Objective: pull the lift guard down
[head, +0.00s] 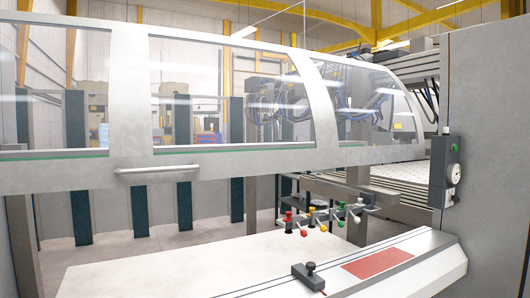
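The lift guard (129,90) is a light grey frame with clear window panels. It spans the upper left and middle of the head view and curves down at its right end. It stands raised, with an open gap between its lower edge and the white table below. A horizontal bar handle (157,170) sits on its lower rail, left of centre. Neither of my grippers shows in the head view.
A white work table (170,262) lies below the guard. A sloped ledge (420,262) with a red plate (378,262) and a black clamp knob (309,276) is at the front right. Coloured knobs (311,219) stand behind. A grey control box (444,172) hangs on the right wall.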

